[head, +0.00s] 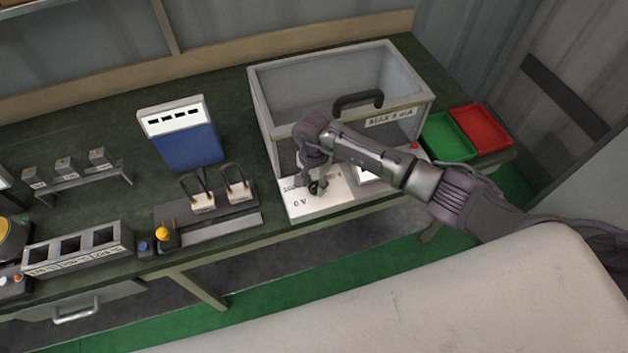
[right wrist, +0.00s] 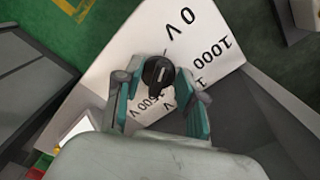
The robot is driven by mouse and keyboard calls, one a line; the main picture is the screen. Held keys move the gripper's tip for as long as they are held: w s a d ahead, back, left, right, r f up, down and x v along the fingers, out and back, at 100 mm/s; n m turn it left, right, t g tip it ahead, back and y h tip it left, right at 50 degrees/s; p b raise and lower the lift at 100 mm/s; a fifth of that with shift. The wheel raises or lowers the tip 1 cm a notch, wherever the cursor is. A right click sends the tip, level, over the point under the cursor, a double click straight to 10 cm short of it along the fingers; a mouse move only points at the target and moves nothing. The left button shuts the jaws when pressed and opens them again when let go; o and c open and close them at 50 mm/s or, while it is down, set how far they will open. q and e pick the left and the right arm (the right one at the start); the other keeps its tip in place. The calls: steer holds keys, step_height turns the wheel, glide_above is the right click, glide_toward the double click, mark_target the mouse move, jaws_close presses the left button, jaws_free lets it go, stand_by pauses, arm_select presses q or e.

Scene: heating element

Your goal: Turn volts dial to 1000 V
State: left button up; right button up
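The volts dial is a round black knob with a pale mark on the white panel, seen in the right wrist view (right wrist: 158,72) and, partly hidden under my gripper, in the head view (head: 314,188). The panel (head: 300,213) carries the labels "0 V" (right wrist: 180,25), "1000" (right wrist: 213,57) and "1500 V" (right wrist: 150,103). I cannot tell for certain which label the mark points to. My right gripper (right wrist: 158,82) is open, its teal fingers on either side of the dial with gaps showing. My left gripper is not in view.
A glass-walled box (head: 340,85) with a black handle (head: 358,100) stands behind the panel. Green (head: 447,137) and red (head: 482,128) trays lie to the right. A blue device (head: 188,145) and weights with loops (head: 203,202) stand to the left on the dark table.

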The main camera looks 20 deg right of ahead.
jaws_close()
